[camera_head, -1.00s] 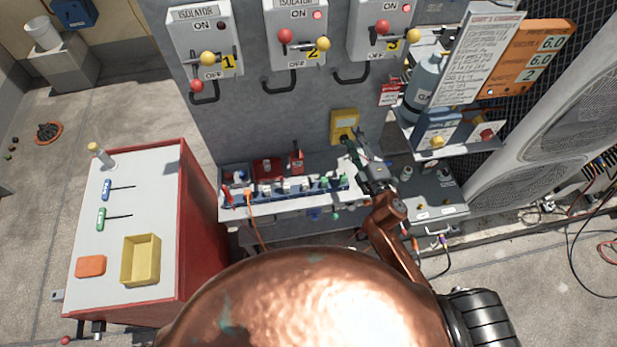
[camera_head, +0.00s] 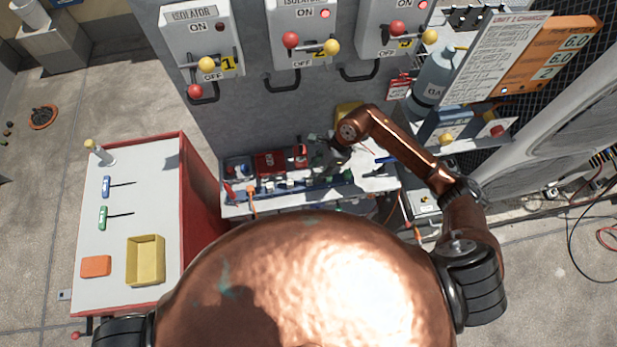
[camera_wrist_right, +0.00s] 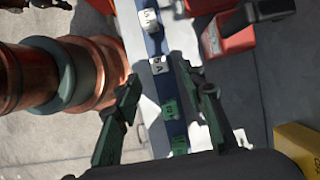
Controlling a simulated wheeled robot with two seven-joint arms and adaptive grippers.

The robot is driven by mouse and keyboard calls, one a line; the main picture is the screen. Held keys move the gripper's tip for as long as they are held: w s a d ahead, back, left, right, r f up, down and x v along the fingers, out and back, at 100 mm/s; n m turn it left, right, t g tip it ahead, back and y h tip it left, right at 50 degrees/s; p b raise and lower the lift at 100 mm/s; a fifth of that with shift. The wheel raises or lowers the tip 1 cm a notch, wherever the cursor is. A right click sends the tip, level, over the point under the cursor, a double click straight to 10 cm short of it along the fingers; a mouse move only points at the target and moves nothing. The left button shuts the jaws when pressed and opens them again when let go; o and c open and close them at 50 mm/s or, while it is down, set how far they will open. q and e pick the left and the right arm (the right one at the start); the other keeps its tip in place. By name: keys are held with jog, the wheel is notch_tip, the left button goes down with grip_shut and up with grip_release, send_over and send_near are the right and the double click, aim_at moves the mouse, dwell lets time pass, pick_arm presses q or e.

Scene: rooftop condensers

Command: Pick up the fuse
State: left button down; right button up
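A blue rail (camera_head: 290,187) with several small blocks runs along the grey shelf below the isolators. In the right wrist view the rail (camera_wrist_right: 154,45) carries white marked blocks (camera_wrist_right: 158,66) and green blocks (camera_wrist_right: 170,108). I cannot tell which block, if any, is the fuse. My right gripper (camera_head: 328,158) is over the shelf, with my copper arm reaching in from the right. In the right wrist view this gripper (camera_wrist_right: 160,80) is open, its dark fingers apart on either side of the rail, with nothing visibly held. My left gripper is out of view.
Red items (camera_head: 270,163) stand at the shelf's back, and a yellow box (camera_head: 347,112) is partly behind my arm. Three isolators (camera_head: 203,50) are on the panel above. A red cart (camera_head: 203,190) with a yellow tray (camera_head: 146,260) stands at left. Open floor lies beyond it.

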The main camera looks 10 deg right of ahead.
aim_at(310, 178)
jog(key=p+x, duration=0.1)
jog(key=x, duration=0.5)
jog(key=shift+a+f, duration=0.15)
jog(key=shift+f, duration=0.05)
jog(key=shift+c, duration=0.5)
grip_shut()
